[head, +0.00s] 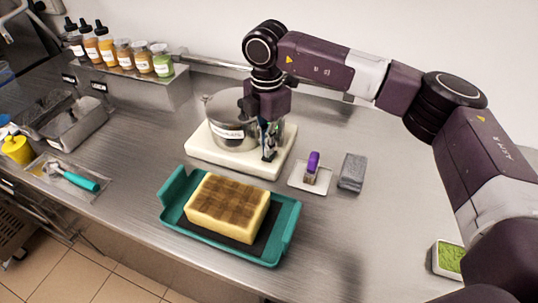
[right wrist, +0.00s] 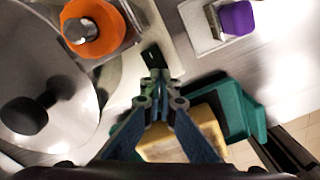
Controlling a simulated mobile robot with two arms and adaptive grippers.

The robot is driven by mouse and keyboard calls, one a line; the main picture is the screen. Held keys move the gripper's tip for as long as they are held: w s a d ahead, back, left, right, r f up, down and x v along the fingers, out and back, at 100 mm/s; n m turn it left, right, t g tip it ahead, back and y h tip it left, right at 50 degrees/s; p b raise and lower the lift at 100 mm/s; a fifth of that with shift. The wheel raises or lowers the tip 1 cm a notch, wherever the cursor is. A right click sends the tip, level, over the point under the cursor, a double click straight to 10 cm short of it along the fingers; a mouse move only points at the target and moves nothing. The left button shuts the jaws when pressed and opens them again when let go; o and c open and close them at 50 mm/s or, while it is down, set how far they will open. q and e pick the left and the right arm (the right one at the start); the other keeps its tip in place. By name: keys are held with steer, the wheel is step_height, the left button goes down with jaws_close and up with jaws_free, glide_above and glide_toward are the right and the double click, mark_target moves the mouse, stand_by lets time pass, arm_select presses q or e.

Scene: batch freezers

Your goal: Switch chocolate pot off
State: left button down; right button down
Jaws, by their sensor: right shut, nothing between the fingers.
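The chocolate pot (head: 226,117) is a lidded steel pot with a white label, standing on a cream-white base (head: 205,150). In the right wrist view its lid (right wrist: 45,75) with a black knob fills the left side. My right gripper (head: 268,154) is shut and empty, pointing down over the front right part of the base. In the right wrist view its fingertips (right wrist: 154,78) meet at a small black switch-like piece (right wrist: 152,57) on the base (right wrist: 125,80). I cannot tell whether they touch it or which way it is set. My left gripper is not in view.
A teal tray (head: 292,215) with a yellow sponge-like block (head: 228,204) stands in front of the base. A purple-handled brush (head: 313,162) and a grey block (head: 352,172) are to the right. An orange round piece (right wrist: 88,30) sits beside the pot. Bottles (head: 106,48) stand at back left.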

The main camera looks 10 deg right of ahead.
mark_target(267, 158)
steer(key=shift+f+b, duration=0.7)
steer(key=shift+f, duration=0.35)
steer(key=shift+r, duration=0.1)
stand_by(0.4)
steer(key=shift+w+r+p, duration=0.1)
steer(key=shift+r+p, duration=0.45)
steer(key=shift+r, duration=0.3)
steer(key=shift+r+p, duration=1.3)
steer(key=shift+r, duration=1.3)
steer(key=shift+f, duration=0.1)
